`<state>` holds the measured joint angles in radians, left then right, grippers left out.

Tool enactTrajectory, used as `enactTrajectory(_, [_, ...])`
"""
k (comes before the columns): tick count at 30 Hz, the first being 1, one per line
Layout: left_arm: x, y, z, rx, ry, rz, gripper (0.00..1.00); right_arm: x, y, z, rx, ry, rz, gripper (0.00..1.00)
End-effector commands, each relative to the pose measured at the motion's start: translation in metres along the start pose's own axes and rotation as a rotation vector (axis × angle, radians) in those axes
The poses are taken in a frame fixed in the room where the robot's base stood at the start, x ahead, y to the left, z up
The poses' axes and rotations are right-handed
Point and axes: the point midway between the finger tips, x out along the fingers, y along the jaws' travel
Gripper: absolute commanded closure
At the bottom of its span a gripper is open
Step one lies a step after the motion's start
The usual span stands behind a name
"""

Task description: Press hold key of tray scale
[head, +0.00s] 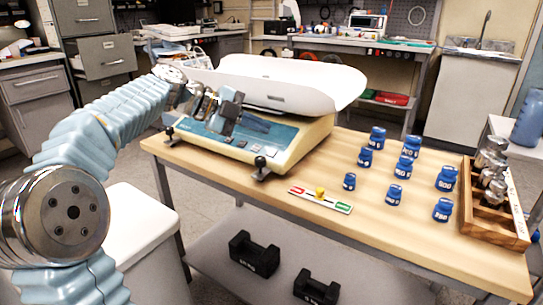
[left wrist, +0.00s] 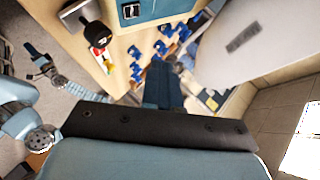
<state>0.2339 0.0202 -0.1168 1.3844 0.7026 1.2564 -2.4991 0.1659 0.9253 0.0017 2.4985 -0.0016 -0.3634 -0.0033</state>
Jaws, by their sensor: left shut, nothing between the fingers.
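The tray scale (head: 310,137) stands at the table's left end, cream-bodied with a wide white tray (head: 290,85) on top. Its blue front panel (head: 205,138) carries small keys and a dark display; the key labels are too small to read, so I cannot tell which is hold. My left gripper (head: 230,112) is shut and empty over the panel, hiding part of it; contact with a key cannot be made out. In the left wrist view its fingers (left wrist: 162,88) point toward the table, and a corner of the panel (left wrist: 130,10) shows at the top. My right gripper is not identifiable.
Several blue weights (head: 404,168) stand on the table's right half, beside a wooden box (head: 500,228) of metal weights. Black scale feet (head: 261,162) stick out in front. Black weights (head: 254,254) sit on the lower shelf.

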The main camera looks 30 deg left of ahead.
Motion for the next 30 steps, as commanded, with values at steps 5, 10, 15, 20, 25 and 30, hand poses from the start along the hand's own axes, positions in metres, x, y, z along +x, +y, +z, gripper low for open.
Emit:
enactTrajectory(5, [0.020, 0.016, 0.015, -0.003, 0.001, 0.002, 1.00, 0.009, 0.006, -0.001, 0.003, 0.004, 0.004, 1.00])
enactTrajectory(10, [0.035, 0.027, 0.025, 0.000, 0.000, 0.000, 1.00, 0.028, 0.013, -0.001, 0.005, 0.003, 0.003, 1.00])
enactTrajectory(15, [0.037, 0.028, 0.027, 0.000, 0.000, 0.000, 1.00, 0.030, 0.014, -0.001, 0.005, 0.003, 0.003, 1.00])
enactTrajectory(20, [0.037, 0.027, 0.027, 0.000, 0.000, 0.000, 1.00, 0.029, 0.014, -0.001, 0.005, 0.003, 0.003, 1.00])
enactTrajectory(25, [0.037, 0.027, 0.027, 0.000, 0.000, 0.000, 1.00, 0.029, 0.014, -0.001, 0.005, 0.003, 0.003, 1.00])
enactTrajectory(30, [0.037, 0.027, 0.027, 0.000, 0.000, 0.000, 1.00, 0.029, 0.014, -0.001, 0.005, 0.003, 0.003, 1.00])
